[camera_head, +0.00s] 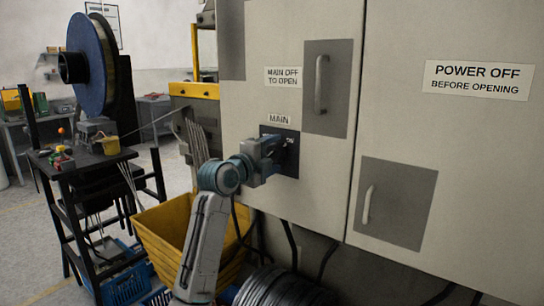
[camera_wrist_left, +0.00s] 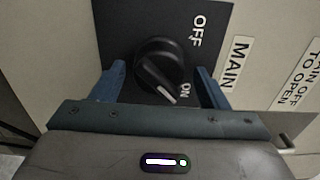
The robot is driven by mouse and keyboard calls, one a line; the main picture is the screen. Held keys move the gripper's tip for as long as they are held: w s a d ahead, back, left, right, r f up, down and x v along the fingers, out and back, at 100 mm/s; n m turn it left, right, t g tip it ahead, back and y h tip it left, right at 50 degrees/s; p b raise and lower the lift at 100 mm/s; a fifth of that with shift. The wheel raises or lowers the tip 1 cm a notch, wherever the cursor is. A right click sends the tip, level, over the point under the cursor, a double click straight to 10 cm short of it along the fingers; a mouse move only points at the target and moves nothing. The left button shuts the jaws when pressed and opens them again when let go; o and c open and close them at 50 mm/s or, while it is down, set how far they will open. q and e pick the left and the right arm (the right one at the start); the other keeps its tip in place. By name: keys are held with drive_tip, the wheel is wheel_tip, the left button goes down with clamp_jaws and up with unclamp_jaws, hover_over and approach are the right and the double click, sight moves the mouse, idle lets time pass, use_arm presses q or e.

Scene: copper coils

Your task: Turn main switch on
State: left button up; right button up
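The main switch is a round black knob (camera_wrist_left: 160,66) on a dark plate (camera_wrist_left: 113,22) marked OFF and ON. In the left wrist view its white pointer mark faces down and right, close to the ON label. In the head view the switch plate (camera_head: 291,163) is on the grey cabinet under the MAIN label, and the knob is largely hidden by my gripper. My left gripper (camera_head: 279,150) is in front of the plate. In the left wrist view its blue fingers (camera_wrist_left: 160,83) are open on either side of the knob, with a visible gap on each side. My right gripper is not in view.
The cabinet doors (camera_head: 460,140) carry handles and warning labels. Below stand yellow bins (camera_head: 160,228) and a dark coil (camera_head: 280,288). A black stand with a blue spool (camera_head: 88,62) is at left. Cables hang beneath the cabinet.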

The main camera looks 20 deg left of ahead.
use_arm(q)
drive_tip(key=shift+f, duration=0.1)
drive_tip(key=shift+s, duration=0.15)
drive_tip(key=b+v, duration=0.2)
drive_tip(key=v, duration=0.8)
drive_tip(key=shift+s, duration=0.2)
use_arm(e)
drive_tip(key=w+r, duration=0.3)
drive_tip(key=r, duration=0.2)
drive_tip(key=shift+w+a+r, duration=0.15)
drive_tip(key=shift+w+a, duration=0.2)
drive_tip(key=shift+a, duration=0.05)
use_arm(q)
drive_tip(key=shift+a, duration=0.1)
